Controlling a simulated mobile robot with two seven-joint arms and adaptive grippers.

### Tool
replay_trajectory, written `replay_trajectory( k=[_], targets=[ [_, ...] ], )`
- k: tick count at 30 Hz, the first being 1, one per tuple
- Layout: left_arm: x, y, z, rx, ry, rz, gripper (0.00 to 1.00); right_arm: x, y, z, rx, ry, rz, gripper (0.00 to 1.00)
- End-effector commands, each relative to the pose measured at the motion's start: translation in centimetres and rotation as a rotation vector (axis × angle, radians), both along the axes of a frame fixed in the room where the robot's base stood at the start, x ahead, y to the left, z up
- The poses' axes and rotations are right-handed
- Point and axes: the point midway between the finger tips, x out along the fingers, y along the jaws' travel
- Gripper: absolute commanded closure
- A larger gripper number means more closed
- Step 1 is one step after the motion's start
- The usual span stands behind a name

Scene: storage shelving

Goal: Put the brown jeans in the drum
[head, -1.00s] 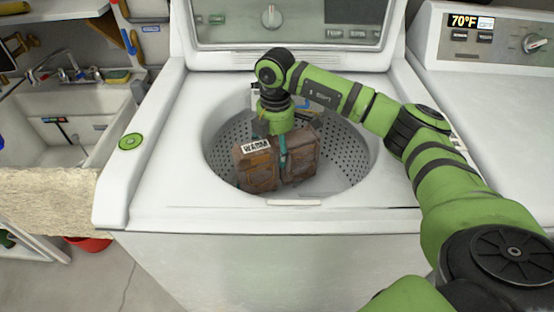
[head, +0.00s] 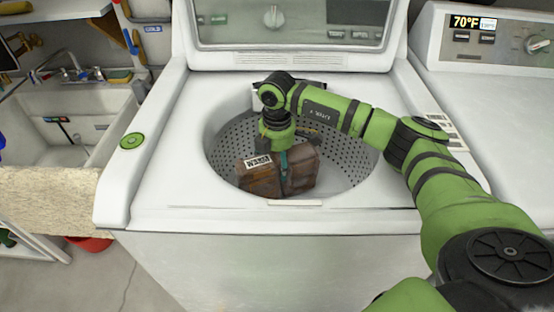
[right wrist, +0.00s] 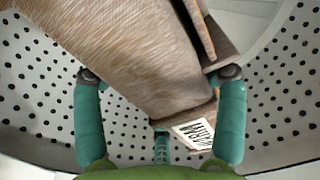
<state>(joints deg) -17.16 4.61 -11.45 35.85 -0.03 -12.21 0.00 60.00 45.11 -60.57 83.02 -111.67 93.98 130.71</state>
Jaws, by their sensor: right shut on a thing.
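The folded brown jeans (head: 302,172), with a white "WARM" label, are inside the open washer's perforated metal drum (head: 345,160). My right gripper (head: 284,163) reaches down into the drum from above and is shut on the jeans. In the right wrist view the jeans (right wrist: 130,50) lie between the two teal fingers of the right gripper (right wrist: 160,76), with the drum's holed wall (right wrist: 285,110) around them. I cannot tell whether the jeans touch the drum floor. My left gripper is not in view.
The washer's white top (head: 155,190) surrounds the drum opening, and its raised lid (head: 290,60) stands behind. A second machine with a control panel (head: 490,45) is at the right. A sink (head: 75,130) and a beige towel (head: 45,200) are at the left.

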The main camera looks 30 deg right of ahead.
Motion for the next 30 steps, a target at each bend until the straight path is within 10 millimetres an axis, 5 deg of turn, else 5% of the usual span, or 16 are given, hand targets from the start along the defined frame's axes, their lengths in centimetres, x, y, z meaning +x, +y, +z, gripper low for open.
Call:
replay_trajectory(
  k=[4, 5, 6, 20, 30],
  targets=[
    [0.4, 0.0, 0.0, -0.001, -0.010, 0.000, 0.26, 0.1, 0.0, 0.0, 0.002, -0.002, 0.000, 0.82],
    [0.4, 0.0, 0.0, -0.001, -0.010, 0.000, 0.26, 0.0, 0.0, -0.1, 0.000, 0.000, 0.000, 0.16],
    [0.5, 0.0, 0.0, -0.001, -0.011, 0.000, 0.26, 0.0, 0.0, -0.1, 0.000, 0.000, 0.000, 0.05],
    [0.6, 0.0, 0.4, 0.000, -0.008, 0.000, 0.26, 0.0, 0.0, 0.7, 0.001, -0.001, 0.000, 0.05],
    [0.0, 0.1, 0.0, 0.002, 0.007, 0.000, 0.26, 0.1, 0.1, 7.1, 0.001, -0.006, 0.001, 0.05]
  ],
)
